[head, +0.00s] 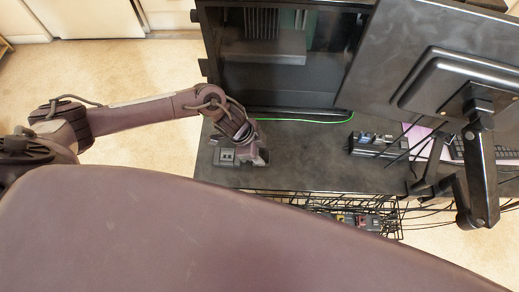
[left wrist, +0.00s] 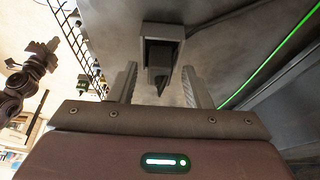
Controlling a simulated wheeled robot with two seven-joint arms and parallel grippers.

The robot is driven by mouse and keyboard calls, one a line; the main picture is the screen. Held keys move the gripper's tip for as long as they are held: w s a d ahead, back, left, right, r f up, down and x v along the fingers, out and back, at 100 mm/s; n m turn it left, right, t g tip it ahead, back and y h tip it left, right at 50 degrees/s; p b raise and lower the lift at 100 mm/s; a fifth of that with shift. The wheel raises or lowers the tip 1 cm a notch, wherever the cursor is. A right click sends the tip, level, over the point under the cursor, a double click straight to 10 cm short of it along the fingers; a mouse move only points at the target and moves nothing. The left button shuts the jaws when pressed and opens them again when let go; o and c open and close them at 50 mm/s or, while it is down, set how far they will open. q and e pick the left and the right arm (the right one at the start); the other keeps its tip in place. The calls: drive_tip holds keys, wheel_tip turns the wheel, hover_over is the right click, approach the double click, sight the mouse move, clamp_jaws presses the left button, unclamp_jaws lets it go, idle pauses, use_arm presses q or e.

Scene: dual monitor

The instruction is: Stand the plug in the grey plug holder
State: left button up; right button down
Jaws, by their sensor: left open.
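My left gripper (head: 256,157) is low over the dark desk, at its left end. A small grey block with dark openings, which looks like the plug holder (head: 226,156), is just left of the gripper in the head view. In the left wrist view my open fingers (left wrist: 158,68) point at a grey housing (left wrist: 161,27) with a dark inside. A dark piece, perhaps the plug (left wrist: 158,76), shows below it between the fingers, with gaps on both sides. I cannot tell whether this piece sits in the housing.
The desk (head: 300,170) is bare right of the gripper. A black computer case (head: 262,75) stands behind it. A power strip (head: 375,144), cables and a monitor (head: 440,60) on an arm are to the right. A wire basket (head: 345,212) hangs at the front edge.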

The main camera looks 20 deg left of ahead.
use_arm(q)
drive_tip(key=v, duration=1.2)
drive_tip(key=shift+s, duration=0.1)
